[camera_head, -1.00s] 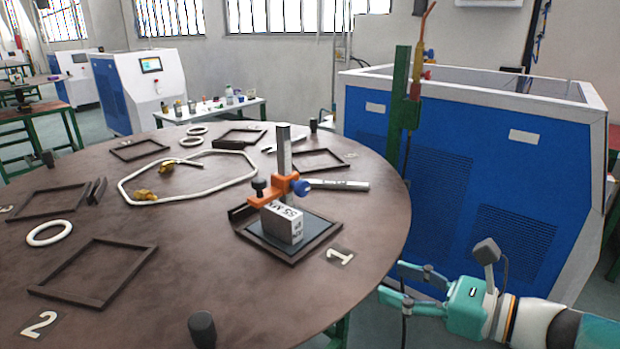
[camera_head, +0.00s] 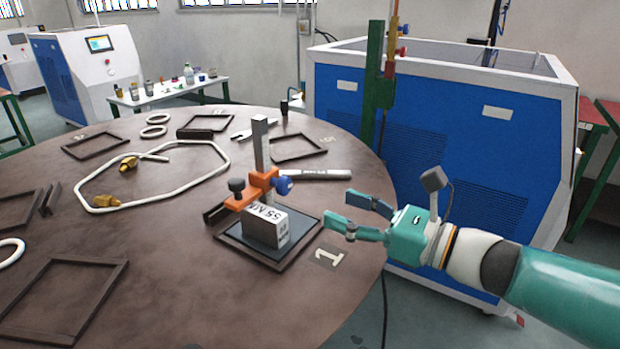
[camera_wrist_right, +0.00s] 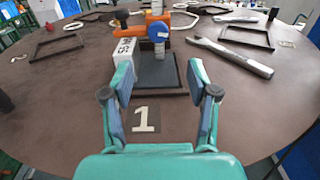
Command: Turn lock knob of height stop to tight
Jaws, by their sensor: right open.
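The height stop is an orange clamp (camera_head: 247,194) on an upright grey post (camera_head: 261,145), standing in a dark square frame (camera_head: 290,262) by the number 1 label. A blue knob (camera_head: 284,186) sits on the clamp's right side and a black knob (camera_head: 237,185) on its left. A grey-white block (camera_head: 265,226) stands under the clamp. My right gripper (camera_head: 336,207) is open and empty, right of the stop and apart from it. In the right wrist view the blue knob (camera_wrist_right: 158,32) shows ahead, between and beyond the open fingers (camera_wrist_right: 160,105). My left gripper is not in view.
A wrench (camera_head: 315,174) lies behind the stop on the round brown table (camera_head: 190,290). A white hose loop (camera_head: 150,201) and empty dark frames (camera_head: 60,300) lie to the left. A blue machine (camera_head: 440,170) stands beyond the table's right edge.

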